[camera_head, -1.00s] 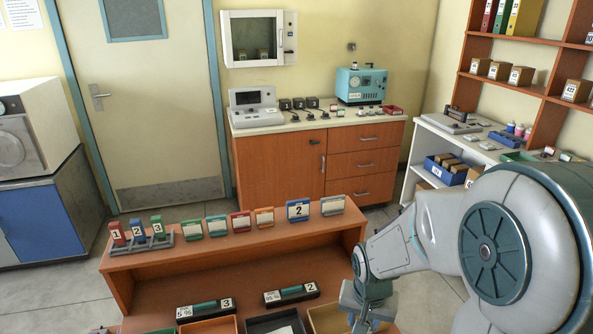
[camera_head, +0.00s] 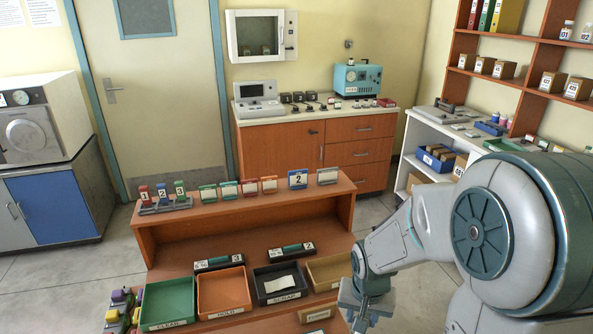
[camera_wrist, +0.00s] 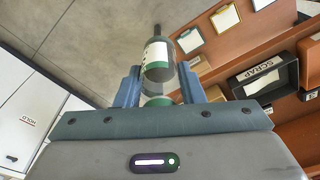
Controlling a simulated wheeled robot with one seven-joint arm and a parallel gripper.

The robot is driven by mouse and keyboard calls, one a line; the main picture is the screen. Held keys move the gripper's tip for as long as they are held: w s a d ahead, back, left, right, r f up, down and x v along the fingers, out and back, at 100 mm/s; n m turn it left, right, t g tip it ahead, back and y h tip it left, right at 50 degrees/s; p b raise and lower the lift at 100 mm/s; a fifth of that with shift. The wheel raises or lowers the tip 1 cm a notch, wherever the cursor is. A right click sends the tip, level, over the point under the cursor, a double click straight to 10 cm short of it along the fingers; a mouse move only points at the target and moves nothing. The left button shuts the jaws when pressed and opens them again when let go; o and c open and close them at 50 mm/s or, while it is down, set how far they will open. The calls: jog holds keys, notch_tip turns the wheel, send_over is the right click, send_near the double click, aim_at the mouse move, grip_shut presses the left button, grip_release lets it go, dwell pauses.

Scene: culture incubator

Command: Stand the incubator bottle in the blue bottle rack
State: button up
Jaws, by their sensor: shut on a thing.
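The bottle (camera_wrist: 158,62), with a dark neck, a white label and green bands, is in my gripper (camera_wrist: 158,88) in the wrist view. The gripper's two blue-grey fingers are shut on it, one at each side. In the head view my gripper (camera_head: 366,300) is low, right of the desk trays; the bottle cannot be made out there. A low blue item (camera_head: 489,128) lies on the white side counter at the right, beside small pink-capped bottles. It is small, and I cannot tell whether it is the blue bottle rack.
The wooden desk (camera_head: 250,228) holds a green tray (camera_head: 168,303), an orange tray (camera_head: 224,291) and a black scrap tray (camera_head: 283,284). A blue bin (camera_head: 436,161) sits on the white shelf unit (camera_head: 416,130). Grey floor (camera_head: 105,268) is open left of the desk.

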jog(key=w+f+n, duration=0.3)
jog(key=w+f, duration=0.6)
jog(key=f, duration=0.1)
jog(key=shift+w+d, duration=0.15)
jog(key=shift+d, duration=0.05)
